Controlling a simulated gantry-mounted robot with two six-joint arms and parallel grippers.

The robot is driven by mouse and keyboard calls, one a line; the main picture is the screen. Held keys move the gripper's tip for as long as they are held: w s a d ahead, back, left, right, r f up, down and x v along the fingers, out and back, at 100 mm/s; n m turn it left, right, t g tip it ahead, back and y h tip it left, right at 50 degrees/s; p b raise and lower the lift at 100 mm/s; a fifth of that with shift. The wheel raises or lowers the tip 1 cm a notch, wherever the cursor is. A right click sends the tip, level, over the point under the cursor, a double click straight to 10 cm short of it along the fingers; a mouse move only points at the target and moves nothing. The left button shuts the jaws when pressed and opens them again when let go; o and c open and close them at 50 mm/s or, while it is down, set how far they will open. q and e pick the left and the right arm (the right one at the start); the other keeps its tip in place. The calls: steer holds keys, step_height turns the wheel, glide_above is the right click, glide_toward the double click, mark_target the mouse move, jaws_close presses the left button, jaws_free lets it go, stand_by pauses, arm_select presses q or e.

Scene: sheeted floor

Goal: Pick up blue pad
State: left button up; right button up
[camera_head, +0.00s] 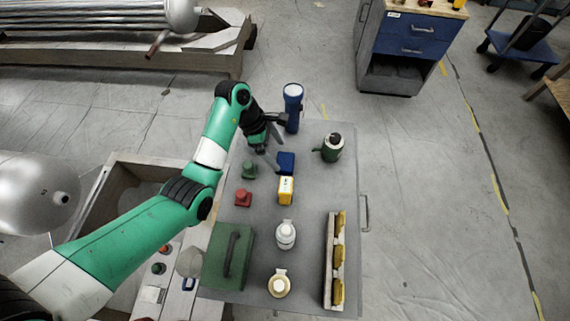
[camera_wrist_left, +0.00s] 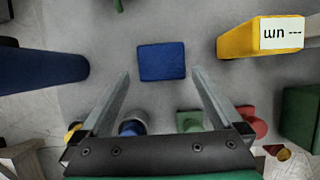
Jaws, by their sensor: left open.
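The blue pad (camera_head: 286,160) lies flat on the grey sheet, near the middle of its upper half. In the left wrist view the pad (camera_wrist_left: 162,61) is a dark blue square, fully visible, centred just ahead of the fingertips. My left gripper (camera_head: 280,142) is open and empty, with one finger reaching close to the pad's left side. In the left wrist view the two fingers of the gripper (camera_wrist_left: 160,76) are spread wide, roughly to either side of the pad's width. I cannot tell their height above it. My right gripper is not in view.
Green (camera_head: 249,170) and red (camera_head: 243,197) pieces lie left. A green case (camera_head: 228,258) and white bottle (camera_head: 286,235) are lower.

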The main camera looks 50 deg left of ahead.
mark_target(284, 161)
arm_select(q)
steer(key=b+x, duration=0.1)
steer(key=x, duration=0.1)
steer(key=b+x, duration=0.1)
steer(key=x, duration=0.1)
steer(key=shift+d+f+b, duration=0.3)
steer(key=shift+b, duration=0.05)
steer(key=shift+r, duration=0.1)
steer(key=shift+c, duration=0.4)
steer(key=c, duration=1)
steer(key=shift+r, duration=0.15)
step_height(284, 161, up, 10)
steer(key=p, duration=0.5)
steer(key=shift+p, duration=0.3)
